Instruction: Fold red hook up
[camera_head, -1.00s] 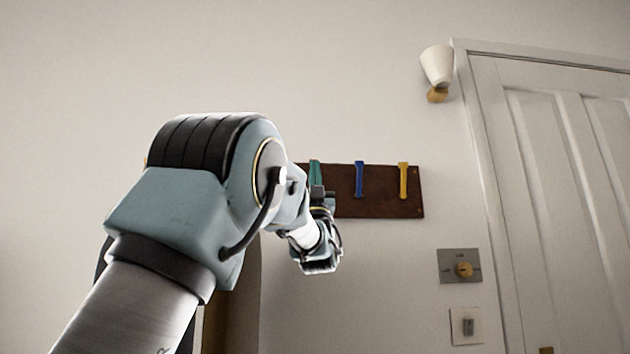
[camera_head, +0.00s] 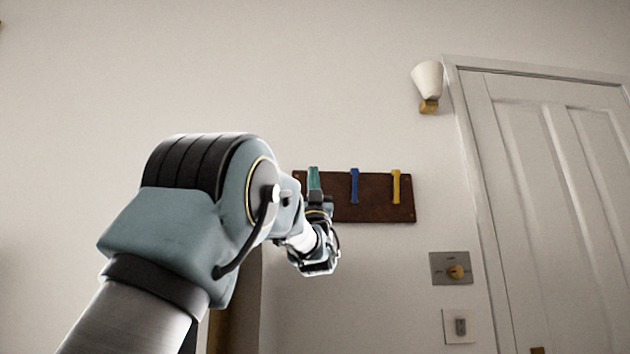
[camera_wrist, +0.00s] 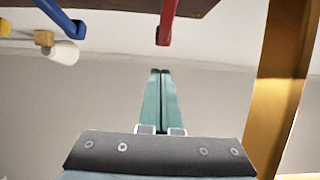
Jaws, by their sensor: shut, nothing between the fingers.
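The red hook (camera_wrist: 166,22) shows at the top of the wrist view, on the dark brown board (camera_wrist: 118,5). Its end points down towards my gripper (camera_wrist: 160,73). My gripper's two teal fingers are shut together and empty. Their tips lie just below the hook's end in that view, with a gap in the picture; the depth between them is hard to tell. In the head view, my gripper (camera_head: 313,171) points up in front of the left part of the board (camera_head: 375,210). The red hook is hidden there behind my arm.
A blue hook (camera_head: 354,186) and a yellow hook (camera_head: 396,186) hang to the right on the board. A wall lamp (camera_head: 428,84), a switch plate (camera_head: 450,268) and a white door (camera_head: 550,190) are further right. A gold-brown upright piece (camera_wrist: 283,85) stands right in the wrist view.

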